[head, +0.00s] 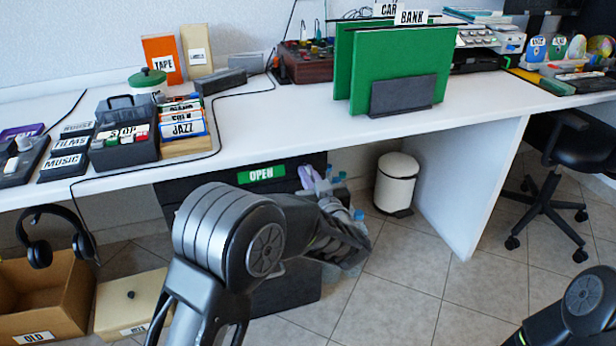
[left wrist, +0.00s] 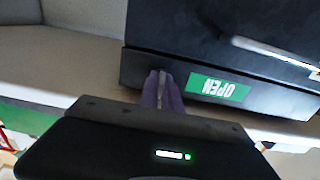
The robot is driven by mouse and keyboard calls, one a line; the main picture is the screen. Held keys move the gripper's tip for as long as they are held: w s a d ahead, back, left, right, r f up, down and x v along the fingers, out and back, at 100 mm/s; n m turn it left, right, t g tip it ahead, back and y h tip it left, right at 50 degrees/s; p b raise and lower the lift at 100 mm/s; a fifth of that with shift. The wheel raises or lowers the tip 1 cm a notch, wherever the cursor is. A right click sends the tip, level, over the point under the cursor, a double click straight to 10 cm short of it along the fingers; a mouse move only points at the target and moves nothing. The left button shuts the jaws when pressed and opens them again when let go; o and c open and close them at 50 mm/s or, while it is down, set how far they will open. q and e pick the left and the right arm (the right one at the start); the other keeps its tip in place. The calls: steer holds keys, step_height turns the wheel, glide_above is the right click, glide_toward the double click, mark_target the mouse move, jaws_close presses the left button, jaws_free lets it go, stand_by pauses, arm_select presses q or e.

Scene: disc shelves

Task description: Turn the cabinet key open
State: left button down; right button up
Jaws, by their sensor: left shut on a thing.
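The black cabinet (head: 290,297) stands under the white desk, with a green OPEN label (head: 261,174) near its top. The left wrist view shows the cabinet front (left wrist: 180,45) and the label (left wrist: 219,88) upside down. My left gripper (head: 308,175) is at the cabinet front, right of the label in the head view. Its purple fingers (left wrist: 162,92) are shut on a thin grey piece, seemingly the cabinet key (left wrist: 161,84). The fingers hide most of the key, so I cannot tell its angle. My right gripper is out of view; only part of that arm shows at lower right.
The desk (head: 290,118) overhangs the cabinet. A white bin (head: 396,183) stands to the cabinet's right, with a desk side panel beyond it. A cardboard box (head: 40,295) and a cream box (head: 128,303) are at lower left. A silver handle (left wrist: 268,52) crosses the cabinet front.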

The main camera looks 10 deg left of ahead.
arm_select(q)
steer(key=shift+f, duration=0.1)
stand_by(0.3)
steer(key=c, duration=1.6)
jaws_free()
steer(key=shift+o, duration=0.2)
steer(key=shift+s+d, duration=0.25)
steer(key=shift+s, duration=0.15)
steer(key=p+v, duration=0.2)
steer(key=v, duration=0.5)
